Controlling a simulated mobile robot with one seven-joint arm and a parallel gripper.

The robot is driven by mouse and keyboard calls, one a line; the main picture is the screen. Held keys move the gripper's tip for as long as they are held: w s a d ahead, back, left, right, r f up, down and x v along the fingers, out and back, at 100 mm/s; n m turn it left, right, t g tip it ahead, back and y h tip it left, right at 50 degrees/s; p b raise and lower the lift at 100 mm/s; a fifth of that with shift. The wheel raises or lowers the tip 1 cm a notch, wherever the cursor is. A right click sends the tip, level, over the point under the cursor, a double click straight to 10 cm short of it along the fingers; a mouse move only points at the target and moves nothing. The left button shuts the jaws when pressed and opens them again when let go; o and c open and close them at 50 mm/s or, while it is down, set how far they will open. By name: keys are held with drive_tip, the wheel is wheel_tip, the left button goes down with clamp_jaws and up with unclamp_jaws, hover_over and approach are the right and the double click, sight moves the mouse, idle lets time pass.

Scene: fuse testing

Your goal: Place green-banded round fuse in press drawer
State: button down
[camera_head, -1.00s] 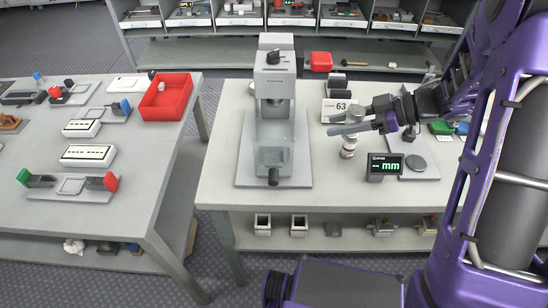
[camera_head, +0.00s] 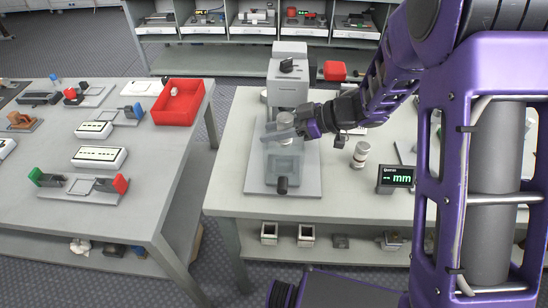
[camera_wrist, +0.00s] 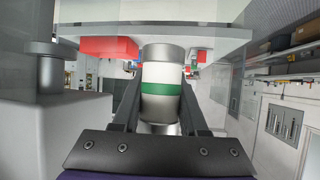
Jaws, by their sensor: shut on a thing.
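The green-banded round fuse (camera_wrist: 162,76), a white cylinder with metal end caps, stands upright between the fingers in the wrist view. My gripper (camera_head: 284,136) is shut on it. In the head view my gripper is at the press (camera_head: 287,92), above the pulled-out press drawer (camera_head: 284,166), whose dark handle (camera_head: 282,185) points to the front. The fingers and the clear shield partly hide the fuse there. I cannot tell the exact gap between fuse and drawer.
Another round fuse (camera_head: 360,154) stands on the table right of the press, beside the mm display (camera_head: 396,178). A red bin (camera_head: 178,104) sits on the left table. My arm covers the right of the view.

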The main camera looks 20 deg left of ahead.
sight(300, 152)
wheel_tip(300, 152, down, 9)
drive_tip(key=shift+f+b, duration=0.1)
drive_tip(key=shift+b, duration=0.6)
drive_tip(key=shift+f, duration=0.1)
drive_tip(key=shift+f, duration=0.15)
drive_tip(key=c, duration=0.7)
unclamp_jaws()
drive_tip(key=shift+r, duration=0.25)
drive_tip(key=v, duration=0.7)
drive_tip(key=shift+d+p, duration=0.25)
drive_tip(key=shift+p, duration=0.15)
